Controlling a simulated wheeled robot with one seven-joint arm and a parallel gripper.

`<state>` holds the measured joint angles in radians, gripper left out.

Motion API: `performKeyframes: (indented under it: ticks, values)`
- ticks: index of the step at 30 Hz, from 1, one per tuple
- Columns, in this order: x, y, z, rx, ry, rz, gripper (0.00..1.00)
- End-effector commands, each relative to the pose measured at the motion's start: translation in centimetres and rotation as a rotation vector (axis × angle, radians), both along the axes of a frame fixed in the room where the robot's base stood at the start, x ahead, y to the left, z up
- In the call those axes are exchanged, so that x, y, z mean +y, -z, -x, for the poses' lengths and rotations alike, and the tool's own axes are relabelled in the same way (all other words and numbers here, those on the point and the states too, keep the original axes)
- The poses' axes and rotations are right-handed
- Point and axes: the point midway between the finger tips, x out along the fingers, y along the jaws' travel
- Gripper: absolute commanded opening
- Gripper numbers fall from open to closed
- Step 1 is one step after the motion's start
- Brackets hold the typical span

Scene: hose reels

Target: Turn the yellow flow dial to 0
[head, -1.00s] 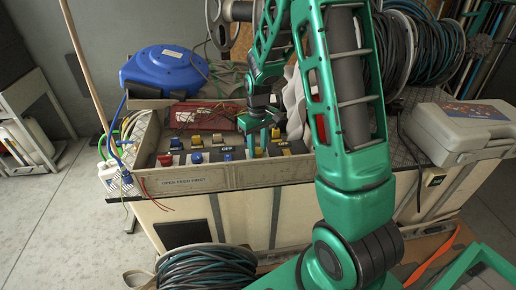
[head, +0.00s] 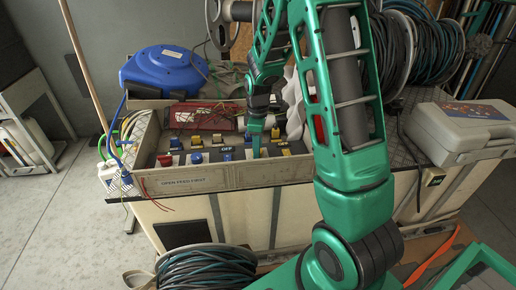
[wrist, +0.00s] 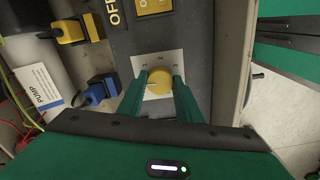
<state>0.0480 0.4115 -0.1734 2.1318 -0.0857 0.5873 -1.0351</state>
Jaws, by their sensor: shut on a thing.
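The yellow flow dial (wrist: 160,83) sits on a small white plate (wrist: 171,61) with tiny marks around it, too small to read surely. A short pale mark shows on the dial's left side. My gripper (wrist: 159,76) has its two green fingers on either side of the dial, shut on it. In the head view my gripper (head: 256,153) reaches down to the control panel in the tray, and its fingers mostly hide the dial there.
A panel labelled OFF (wrist: 117,14) lies beside the dial. The tray's front wall (head: 225,176) runs near the gripper. A blue reel (head: 164,68) stands behind left.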

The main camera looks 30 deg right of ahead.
Motion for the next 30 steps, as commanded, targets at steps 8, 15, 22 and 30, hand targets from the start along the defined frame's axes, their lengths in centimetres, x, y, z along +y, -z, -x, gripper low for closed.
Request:
performKeyframes:
  ticks: [8, 15, 22, 30]
  values:
    - [0.35, 0.29, 0.56, 0.016, -0.053, -0.006, 0.09]
    - [0.37, 0.29, 0.55, 0.016, -0.056, -0.006, 0.09]
    - [0.36, 0.26, 0.47, 0.013, -0.056, -0.006, 0.5]
    - [0.17, 0.09, 0.21, 0.006, -0.053, -0.002, 0.5]
